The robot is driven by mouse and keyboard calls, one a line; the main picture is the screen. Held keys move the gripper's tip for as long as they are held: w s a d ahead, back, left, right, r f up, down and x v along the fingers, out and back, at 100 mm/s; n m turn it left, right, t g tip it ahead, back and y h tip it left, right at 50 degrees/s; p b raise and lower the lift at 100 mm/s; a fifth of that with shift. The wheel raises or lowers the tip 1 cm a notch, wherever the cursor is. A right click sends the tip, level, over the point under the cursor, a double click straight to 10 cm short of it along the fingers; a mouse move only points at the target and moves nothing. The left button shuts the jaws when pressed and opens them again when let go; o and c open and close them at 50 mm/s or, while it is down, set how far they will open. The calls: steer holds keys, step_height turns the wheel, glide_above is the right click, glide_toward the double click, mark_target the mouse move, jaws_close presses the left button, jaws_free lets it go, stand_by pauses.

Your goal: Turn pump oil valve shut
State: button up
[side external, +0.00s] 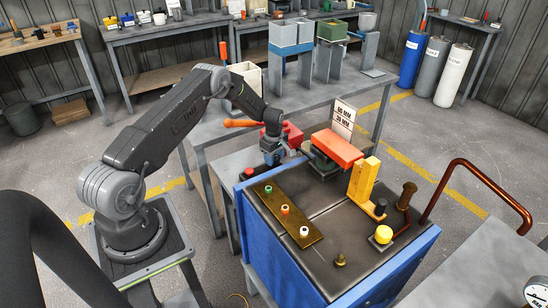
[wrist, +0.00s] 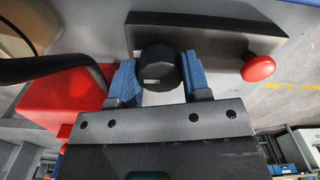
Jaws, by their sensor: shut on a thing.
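A dark round knob with a pale mark (wrist: 160,68) sits between the blue fingers of my gripper (wrist: 158,80) in the wrist view. The fingers touch it on both sides, and my gripper is shut on it. I take this knob to be the oil valve, but no label on it is readable. In the side view my gripper (side external: 272,155) is low at the back left edge of the blue cabinet (side external: 330,272), and it hides the knob. The turn of the knob relative to shut cannot be told.
A red button (wrist: 258,68) is right of the fingers; it also shows in the side view (side external: 249,171). A red block (wrist: 62,97) and dark pipe are close left. An orange-red block (side external: 337,147) and yellow bracket (side external: 364,179) stand on the cabinet.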

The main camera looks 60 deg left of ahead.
steer(key=o, duration=0.9)
step_height(320, 180, up, 14)
steer(key=shift+f, duration=0.1)
